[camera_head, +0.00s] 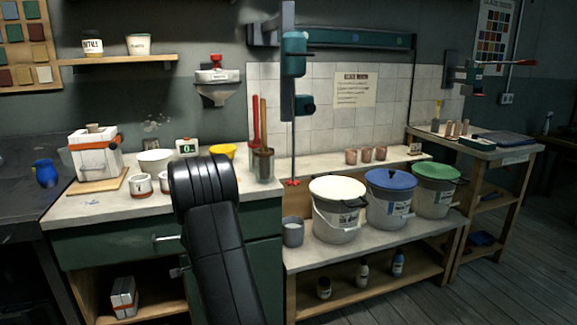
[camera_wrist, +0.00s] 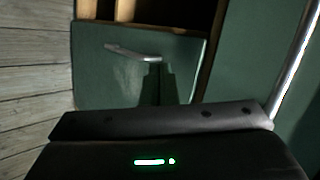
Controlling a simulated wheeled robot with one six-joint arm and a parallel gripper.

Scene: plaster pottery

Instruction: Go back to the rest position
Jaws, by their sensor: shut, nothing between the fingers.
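My gripper (camera_wrist: 155,70) shows in the wrist view as a dark, narrow pair of fingers, shut and empty, beyond the black gripper body with a green light. It points toward a dark green panel (camera_wrist: 105,80) with a metal handle (camera_wrist: 130,52). I cannot tell how far the fingertips are from the panel. In the head view my black arm rises in front of the green cabinet, and the gripper itself is hidden.
The left counter (camera_head: 85,210) holds a plaster mould (camera_head: 95,158), a white bowl (camera_head: 154,162), cups, a scale (camera_head: 187,147) and a yellow bowl (camera_head: 222,151). Lidded white (camera_head: 338,207), blue (camera_head: 390,197) and green (camera_head: 437,189) buckets stand on the lower bench. Wooden floor (camera_head: 490,285) is clear at right.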

